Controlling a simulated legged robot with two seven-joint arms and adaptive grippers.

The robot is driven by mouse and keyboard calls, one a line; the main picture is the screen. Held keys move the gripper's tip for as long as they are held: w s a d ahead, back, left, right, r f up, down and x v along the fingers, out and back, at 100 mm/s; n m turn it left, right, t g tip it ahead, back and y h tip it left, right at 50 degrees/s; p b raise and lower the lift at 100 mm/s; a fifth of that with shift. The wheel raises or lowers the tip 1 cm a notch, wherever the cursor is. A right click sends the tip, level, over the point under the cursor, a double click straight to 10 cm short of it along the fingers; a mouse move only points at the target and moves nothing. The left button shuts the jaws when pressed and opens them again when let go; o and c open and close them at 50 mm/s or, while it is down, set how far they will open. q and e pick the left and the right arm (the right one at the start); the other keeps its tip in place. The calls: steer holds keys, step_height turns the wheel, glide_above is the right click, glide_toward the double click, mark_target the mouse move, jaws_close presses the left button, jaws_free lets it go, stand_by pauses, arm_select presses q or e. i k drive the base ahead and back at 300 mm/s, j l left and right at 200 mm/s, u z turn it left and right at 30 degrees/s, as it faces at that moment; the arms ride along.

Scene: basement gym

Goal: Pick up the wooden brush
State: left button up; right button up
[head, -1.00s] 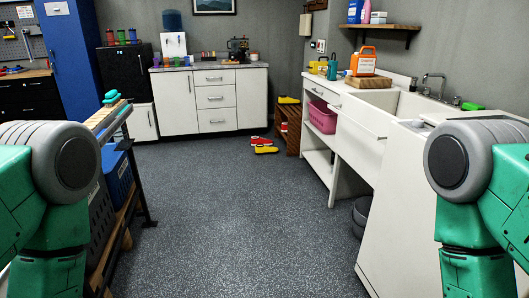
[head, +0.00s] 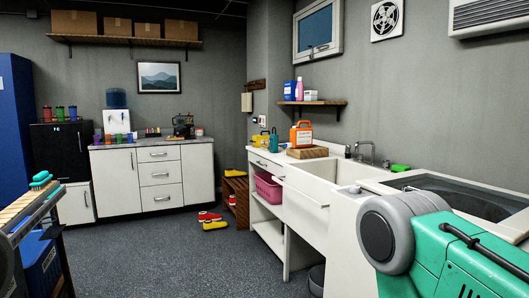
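I cannot make out a wooden brush for certain in the head view. A small green item (head: 400,168) lies on the back ledge beside the sink (head: 310,178), too small to identify. Teal items (head: 41,180) lie on a wooden-topped rack at the left, and I cannot tell what they are. My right arm's green upper part shows at the lower right, but its gripper is out of view. My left gripper is also out of view.
An orange jug (head: 301,133) stands on a wooden block (head: 307,152) by the sink. A top-opening washer (head: 465,192) is at the right. Shoes (head: 213,225) lie by a low wooden rack (head: 237,199). The grey floor (head: 150,258) in the middle is clear.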

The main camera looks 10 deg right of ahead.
mark_target(266, 147)
steer(key=i, duration=4.1)
steer(key=j, duration=0.1)
